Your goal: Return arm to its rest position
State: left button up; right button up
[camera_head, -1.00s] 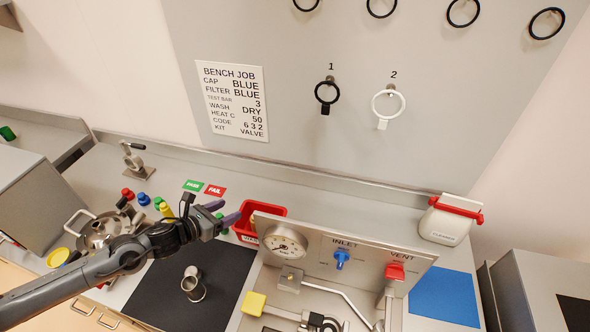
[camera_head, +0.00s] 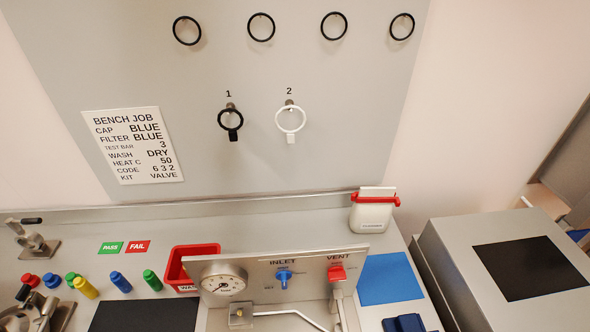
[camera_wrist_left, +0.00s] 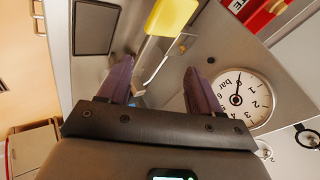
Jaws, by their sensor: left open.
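My left gripper (camera_wrist_left: 158,88) shows only in the left wrist view. Its two purple fingers are apart with nothing between them. Beyond the fingers are a yellow block (camera_wrist_left: 170,16) and the pressure gauge (camera_wrist_left: 240,98), both apart from the fingers as far as I can see. My left arm is out of the head view. My right gripper is in neither view.
The panel with gauge (camera_head: 223,284), blue inlet valve (camera_head: 283,278) and red vent valve (camera_head: 336,272) stands at the bottom middle. A red bin (camera_head: 178,268) is behind it. A grey box (camera_head: 455,265) is at right. The blue mat (camera_head: 388,277) looks partly bare.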

pick_arm(q)
jog(key=s+n+g, duration=0.4)
jog(key=s+n, duration=0.2)
jog(key=n, duration=0.4)
notch_tip(320, 180, up, 18)
jog(key=n+p, duration=0.1)
jog(key=p, duration=1.6)
jog(key=shift+s+a+f+y, duration=0.25)
jog(key=shift+s+a+y, duration=0.1)
jog(key=shift+a+y, duration=0.1)
dwell(1.6)
dwell(0.8)
